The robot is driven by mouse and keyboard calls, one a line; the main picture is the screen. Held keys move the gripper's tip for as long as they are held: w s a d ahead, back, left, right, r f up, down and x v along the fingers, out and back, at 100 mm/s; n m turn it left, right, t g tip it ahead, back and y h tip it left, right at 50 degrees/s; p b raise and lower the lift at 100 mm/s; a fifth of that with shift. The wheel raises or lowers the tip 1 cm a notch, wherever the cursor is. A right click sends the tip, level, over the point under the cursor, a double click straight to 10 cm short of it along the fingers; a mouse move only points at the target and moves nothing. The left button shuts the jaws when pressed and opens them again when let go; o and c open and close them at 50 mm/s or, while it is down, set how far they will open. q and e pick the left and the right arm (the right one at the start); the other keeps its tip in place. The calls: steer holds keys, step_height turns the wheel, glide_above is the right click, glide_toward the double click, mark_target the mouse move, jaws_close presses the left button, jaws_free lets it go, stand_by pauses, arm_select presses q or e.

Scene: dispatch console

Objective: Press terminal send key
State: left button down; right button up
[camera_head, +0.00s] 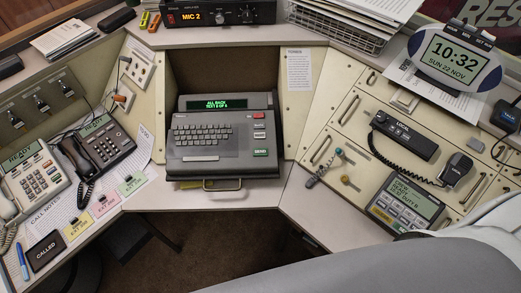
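The grey terminal (222,160) stands on the middle desk, in the recess of the console. Its small screen (214,103) shows two lines of green text. A wide green key (261,152), which looks like the send key, sits at the lower right of the terminal. Red and pale keys (259,126) lie above it. Nothing covers the green key. Neither of my grippers is in view.
Desk phones (107,146) and coloured cards (105,204) crowd the left desk. A local radio unit (404,135) and a keypad device (405,201) sit on the right. A large pale grey surface fills the lower right. Bare desk lies right of the terminal.

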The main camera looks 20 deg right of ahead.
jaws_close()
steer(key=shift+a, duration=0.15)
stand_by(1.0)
